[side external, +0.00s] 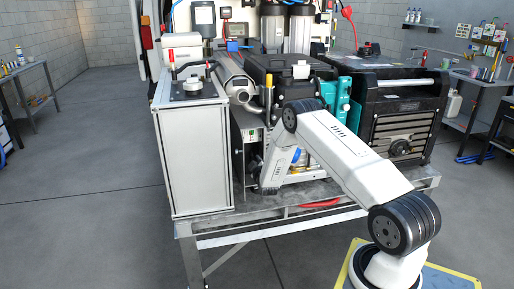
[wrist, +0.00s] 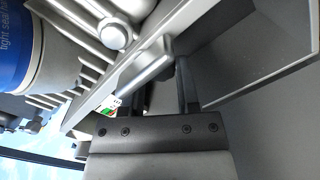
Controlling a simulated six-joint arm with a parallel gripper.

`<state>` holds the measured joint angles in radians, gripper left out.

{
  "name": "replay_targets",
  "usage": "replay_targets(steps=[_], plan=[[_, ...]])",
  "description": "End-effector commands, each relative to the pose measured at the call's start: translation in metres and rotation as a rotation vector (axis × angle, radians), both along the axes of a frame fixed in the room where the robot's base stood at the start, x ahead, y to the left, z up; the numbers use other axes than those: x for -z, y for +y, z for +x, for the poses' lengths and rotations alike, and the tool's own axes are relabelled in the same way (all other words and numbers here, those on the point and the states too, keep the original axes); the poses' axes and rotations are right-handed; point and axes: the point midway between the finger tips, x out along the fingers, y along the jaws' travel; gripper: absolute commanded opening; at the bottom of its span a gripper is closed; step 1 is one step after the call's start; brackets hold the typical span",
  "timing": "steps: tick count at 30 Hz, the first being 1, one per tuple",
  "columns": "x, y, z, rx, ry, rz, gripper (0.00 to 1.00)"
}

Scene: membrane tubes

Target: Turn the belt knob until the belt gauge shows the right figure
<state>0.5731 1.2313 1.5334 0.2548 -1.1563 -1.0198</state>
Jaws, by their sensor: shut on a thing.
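In the wrist view my gripper (wrist: 164,80) reaches up from the bottom edge with its dark fingers closed against a part beside a grey metal plate. I take this part to be the belt knob; the plate and the fingers hide most of it. A small label with green, white and red bands (wrist: 107,106), perhaps the belt gauge, shows left of the fingers. Its figure cannot be read. In the side external view my gripper (side external: 268,181) is low at the front of the engine, right of the white cabinet, and the knob cannot be made out.
A blue-banded filter (wrist: 12,45) and a ribbed metal housing (wrist: 85,20) are close on the left of the wrist view. The white cabinet (side external: 195,150) stands left of my gripper, and a black generator (side external: 400,115) stands right. The bench's metal frame (side external: 270,222) runs below.

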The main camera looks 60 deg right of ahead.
Motion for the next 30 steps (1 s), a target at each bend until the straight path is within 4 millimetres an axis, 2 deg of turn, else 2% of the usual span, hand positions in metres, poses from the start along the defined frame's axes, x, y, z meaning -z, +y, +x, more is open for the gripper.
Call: replay_targets(steps=[9,10,11,30], plan=[[0.0000,-0.0002,0.0000,0.000,0.000,0.000,0.00],[0.0000,-0.0002,0.0000,0.000,0.000,0.000,0.49],[0.0000,-0.0002,0.0000,0.000,0.000,0.000,0.55],[0.0000,0.0001,0.0001,0.000,0.061,-0.062,0.55]])
